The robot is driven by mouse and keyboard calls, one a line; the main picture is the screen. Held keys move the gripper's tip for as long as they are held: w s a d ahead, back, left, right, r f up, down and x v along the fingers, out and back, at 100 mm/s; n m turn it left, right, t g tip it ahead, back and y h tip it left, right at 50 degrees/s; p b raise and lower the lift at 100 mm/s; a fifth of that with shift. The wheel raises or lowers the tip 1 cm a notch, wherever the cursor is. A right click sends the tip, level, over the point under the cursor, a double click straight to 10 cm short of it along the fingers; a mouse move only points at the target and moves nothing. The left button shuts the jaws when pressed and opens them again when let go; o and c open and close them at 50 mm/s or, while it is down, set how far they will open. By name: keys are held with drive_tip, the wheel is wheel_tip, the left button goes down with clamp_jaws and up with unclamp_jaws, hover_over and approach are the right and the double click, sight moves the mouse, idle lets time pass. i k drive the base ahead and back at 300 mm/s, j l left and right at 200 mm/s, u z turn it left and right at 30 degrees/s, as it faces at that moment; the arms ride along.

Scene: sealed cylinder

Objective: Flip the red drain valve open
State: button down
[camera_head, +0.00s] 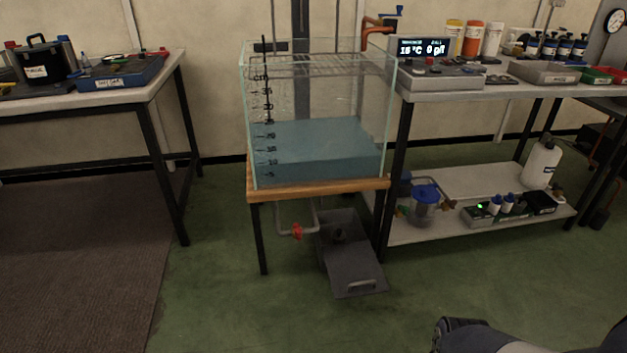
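The red drain valve (297,231) is a small red handle on a grey pipe under the glass tank. The tank (318,85) stands on a wooden-topped stand (320,190) and is partly filled with blue water (318,147). The valve's handle is too small to tell its exact position. Part of my arm shows at the bottom right, far from the valve. I cannot make out my gripper's fingers there.
A dark drain box with a sloping lid (356,272) sits on the floor right of the valve. Black stand legs flank it. A bench with a lower shelf (460,185) stands right, a table (90,98) left. Green floor in front is clear.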

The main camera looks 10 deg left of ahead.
sight(298, 231)
drive_tip(key=i+j, duration=0.1)
drive_tip(key=i, duration=1.2)
drive_tip(key=j+z, duration=0.05)
